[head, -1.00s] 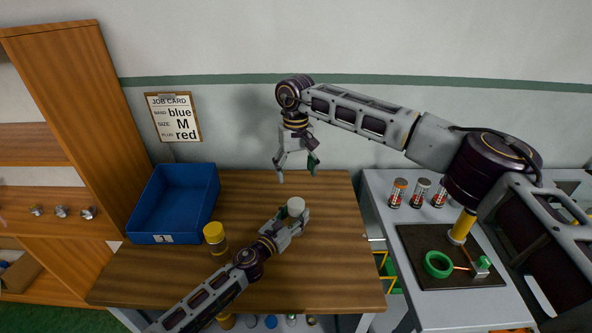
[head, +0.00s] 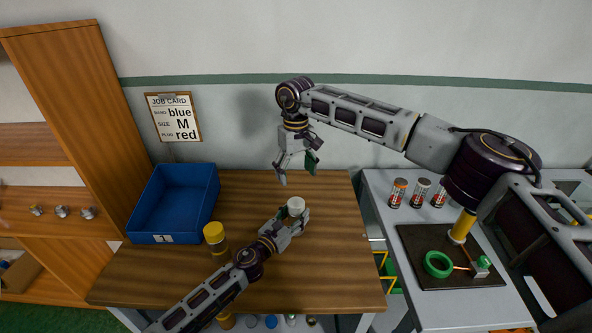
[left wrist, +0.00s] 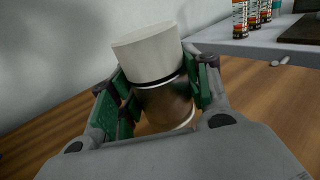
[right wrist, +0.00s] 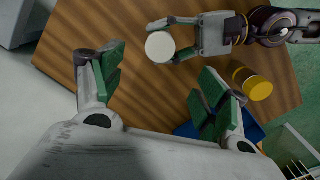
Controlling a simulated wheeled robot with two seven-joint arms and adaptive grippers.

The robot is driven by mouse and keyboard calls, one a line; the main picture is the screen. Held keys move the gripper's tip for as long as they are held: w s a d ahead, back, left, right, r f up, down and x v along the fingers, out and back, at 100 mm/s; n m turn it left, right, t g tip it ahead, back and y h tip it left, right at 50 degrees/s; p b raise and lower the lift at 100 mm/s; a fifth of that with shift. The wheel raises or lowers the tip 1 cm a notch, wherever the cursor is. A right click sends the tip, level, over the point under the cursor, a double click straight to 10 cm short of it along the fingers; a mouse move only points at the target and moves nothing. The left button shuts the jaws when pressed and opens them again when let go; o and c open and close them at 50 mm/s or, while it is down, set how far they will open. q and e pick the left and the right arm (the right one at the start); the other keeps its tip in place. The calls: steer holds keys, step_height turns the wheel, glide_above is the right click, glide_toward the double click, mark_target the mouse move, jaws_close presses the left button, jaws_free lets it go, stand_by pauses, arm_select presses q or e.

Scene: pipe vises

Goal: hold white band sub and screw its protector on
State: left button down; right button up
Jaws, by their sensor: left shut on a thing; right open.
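My left gripper (head: 290,222) is shut on the white band sub (left wrist: 165,104), a brownish metal cylinder held upright between its green pads. A thin white band (left wrist: 186,123) shows low on the sub in the left wrist view. The white protector (left wrist: 148,52) sits on top of the sub, with a dark line between them; I cannot tell how far it is threaded. The protector also shows in the head view (head: 296,206). My right gripper (head: 297,172) is open and empty above and behind the protector. In the right wrist view the protector (right wrist: 160,46) appears beyond the open fingers.
A yellow-capped cylinder (head: 214,234) stands on the wooden table (head: 335,255) left of my left gripper. A blue bin (head: 165,237) is at the back left. A grey bench (head: 375,190) at right holds several small cylinders and a dark mat (head: 412,245) with a green ring (head: 438,265).

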mark_target(296, 202)
steer(key=shift+f, duration=5.8)
steer(key=c, duration=1.2)
steer(key=shift+c, duration=0.2)
